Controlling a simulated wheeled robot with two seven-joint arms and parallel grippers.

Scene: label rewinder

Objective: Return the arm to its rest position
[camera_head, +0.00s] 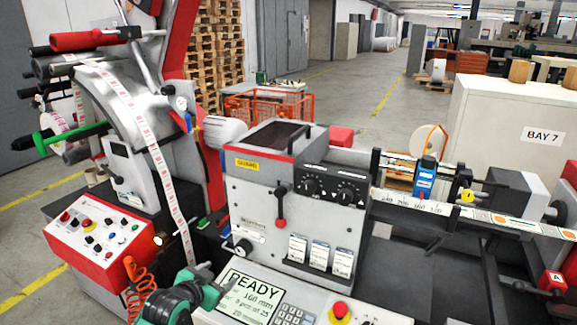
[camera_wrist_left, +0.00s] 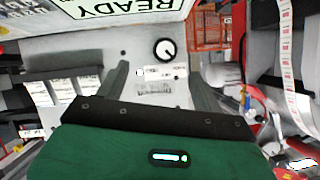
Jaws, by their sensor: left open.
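My left gripper (camera_head: 203,272) is at the lower middle of the head view, a green and dark body in front of the label rewinder (camera_head: 262,200). In the left wrist view the two dark fingers of the gripper (camera_wrist_left: 160,82) stand apart with nothing held between them. Beyond them is the machine's pale front panel with a black-rimmed knob (camera_wrist_left: 165,50) and a small label plate. The gap between fingertips and panel is hard to judge. My right gripper is in neither view.
A READY display (camera_head: 254,295) and a keypad with a red button (camera_head: 340,310) lie close right of the left gripper. A red-edged control box (camera_head: 100,235) stands to its left, with an orange coiled cable (camera_head: 138,290) nearby. A label strip (camera_head: 165,185) hangs behind.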

